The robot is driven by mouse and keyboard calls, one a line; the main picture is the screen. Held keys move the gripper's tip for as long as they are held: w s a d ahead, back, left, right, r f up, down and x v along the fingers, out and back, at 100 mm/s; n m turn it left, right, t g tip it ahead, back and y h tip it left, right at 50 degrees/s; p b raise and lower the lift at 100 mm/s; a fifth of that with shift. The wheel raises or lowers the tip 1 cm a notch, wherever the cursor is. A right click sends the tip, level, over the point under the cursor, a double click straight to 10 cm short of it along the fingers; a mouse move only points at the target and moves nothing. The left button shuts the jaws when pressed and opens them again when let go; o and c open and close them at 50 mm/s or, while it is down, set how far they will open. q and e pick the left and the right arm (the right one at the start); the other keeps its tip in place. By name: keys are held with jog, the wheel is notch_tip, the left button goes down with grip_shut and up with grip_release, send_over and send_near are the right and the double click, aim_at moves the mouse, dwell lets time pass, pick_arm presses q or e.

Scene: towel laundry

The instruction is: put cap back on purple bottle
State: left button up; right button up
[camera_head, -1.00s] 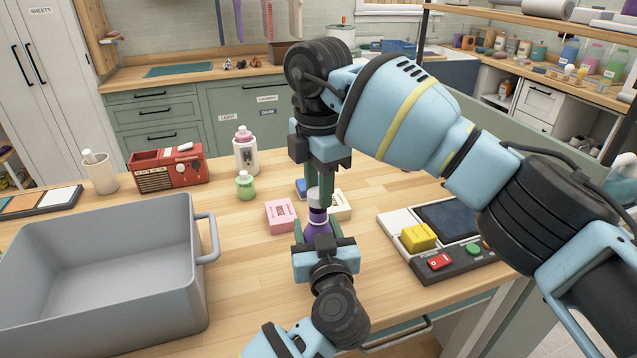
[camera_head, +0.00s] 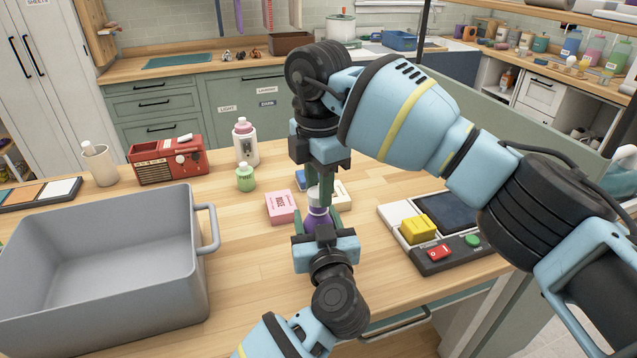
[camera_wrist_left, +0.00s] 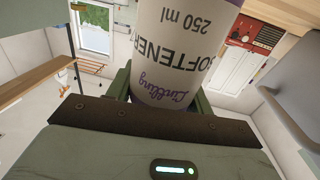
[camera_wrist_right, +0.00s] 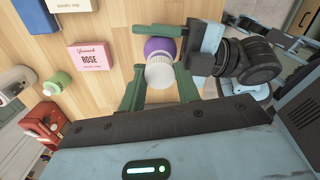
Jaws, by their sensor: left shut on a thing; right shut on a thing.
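The purple bottle (camera_head: 317,218) stands upright between the fingers of my left gripper (camera_head: 321,228), which is shut on it from the near side. Its white label, reading "softener 250 ml", fills the top of the left wrist view (camera_wrist_left: 175,45). My right gripper (camera_head: 318,190) points down from above and is shut on the white cap (camera_wrist_right: 160,75). The cap is over the bottle's purple top (camera_wrist_right: 159,47), in line with it. They look very close or touching; whether the cap is seated I cannot tell.
A pink soap box (camera_head: 281,207) stands just left of the bottle, with a cream box (camera_head: 342,196) behind. A small green bottle (camera_head: 245,179), a grey tub (camera_head: 110,265) and a red radio (camera_head: 168,160) are to the left. A control panel (camera_head: 440,262) is at right.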

jog(key=shift+f, duration=0.55)
jog(key=m, duration=0.4)
jog(key=shift+m, duration=0.4)
jog(key=m, duration=0.5)
jog(key=o, duration=0.9)
jog(key=shift+r, duration=2.25)
